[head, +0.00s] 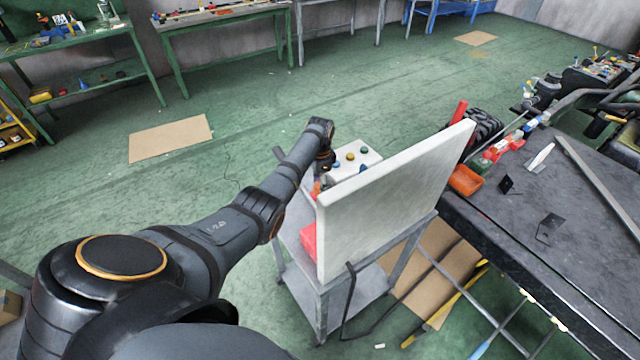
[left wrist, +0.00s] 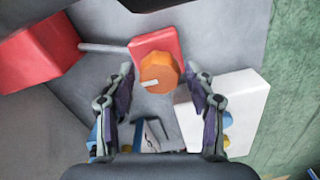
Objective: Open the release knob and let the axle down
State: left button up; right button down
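The orange release knob (left wrist: 158,76), with a pale pointer mark, sits on a small red block (left wrist: 152,43) in the left wrist view. A grey rod (left wrist: 104,47) runs from this block to a larger red block (left wrist: 38,44) at left. I cannot tell whether the rod is the axle. My left gripper (left wrist: 160,68) is open, with one finger on each side of the knob; gaps show, so it does not grip it. In the head view the left gripper (head: 325,165) is over the cart, partly behind the upright white panel (head: 390,200). My right gripper is out of view.
A white box (head: 357,160) with coloured buttons sits beside the knob; it also shows in the left wrist view (left wrist: 245,95). The grey cart (head: 345,295) stands left of a dark workbench (head: 560,220). Green floor (head: 230,95) is open behind.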

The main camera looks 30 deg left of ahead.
pick_arm(q)
jog(key=c, duration=0.9)
jog(key=shift+o, duration=0.2)
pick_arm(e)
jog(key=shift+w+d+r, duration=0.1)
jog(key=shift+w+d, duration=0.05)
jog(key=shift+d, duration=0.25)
